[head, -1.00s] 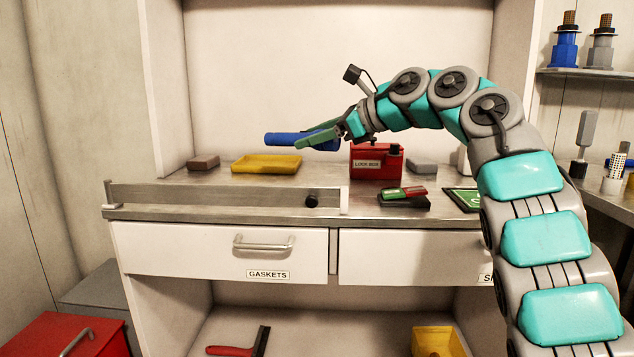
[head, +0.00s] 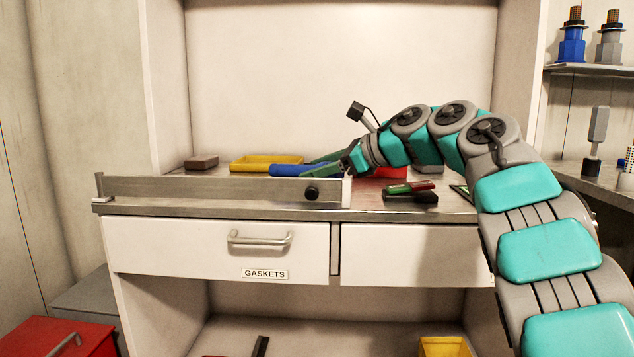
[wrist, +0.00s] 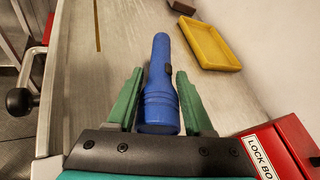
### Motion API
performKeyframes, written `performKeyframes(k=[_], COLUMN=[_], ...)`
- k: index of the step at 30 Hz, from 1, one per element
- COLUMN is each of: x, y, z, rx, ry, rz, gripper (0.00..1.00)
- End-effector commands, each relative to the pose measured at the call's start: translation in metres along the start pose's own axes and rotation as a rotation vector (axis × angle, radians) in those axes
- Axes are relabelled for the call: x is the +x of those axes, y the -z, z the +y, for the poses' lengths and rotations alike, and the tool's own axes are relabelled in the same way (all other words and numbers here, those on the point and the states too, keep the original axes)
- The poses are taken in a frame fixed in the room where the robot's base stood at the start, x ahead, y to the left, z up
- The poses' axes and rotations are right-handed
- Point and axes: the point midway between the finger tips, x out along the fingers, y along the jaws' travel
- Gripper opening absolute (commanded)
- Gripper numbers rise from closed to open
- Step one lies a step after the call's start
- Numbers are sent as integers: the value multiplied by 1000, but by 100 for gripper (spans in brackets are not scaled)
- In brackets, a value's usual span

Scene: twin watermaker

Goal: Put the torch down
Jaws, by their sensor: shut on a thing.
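The torch is a blue cylinder (wrist: 159,95) lying lengthwise between the green fingers of my gripper (wrist: 160,100). In the head view the torch (head: 290,170) is low over the worktop, behind the raised metal rail, which hides its lower side. My gripper (head: 325,168) is shut on the torch at its wider end. I cannot tell whether the torch touches the worktop (wrist: 115,45).
A yellow tray (head: 265,160) lies just behind the torch. A red lock box (wrist: 275,150) stands right of my gripper. The metal rail (head: 220,189) with a black knob (head: 311,193) runs along the front edge. A brown block (head: 201,162) sits at the back left.

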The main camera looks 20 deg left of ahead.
Motion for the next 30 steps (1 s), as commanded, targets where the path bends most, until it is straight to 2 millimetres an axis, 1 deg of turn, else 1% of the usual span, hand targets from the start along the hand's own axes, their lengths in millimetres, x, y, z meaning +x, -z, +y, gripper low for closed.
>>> performKeyframes(k=[1, 4, 15, 19, 20, 27, 28, 30], x=[2, 4, 5, 7, 7, 7, 7, 7], y=[5, 10, 13, 17, 17, 16, 16, 16], z=[3, 5, 6, 7, 7, 6, 6, 6], rx=[3, 1, -1, -1, -1, -1, -1, -1], ry=[0, 1, 1, 1, 0, 0, 0, 0], rz=[0, -1, -1, 0, 0, 0, 0, 0], gripper=[0, 0, 0, 0, 53, 80, 82, 82])
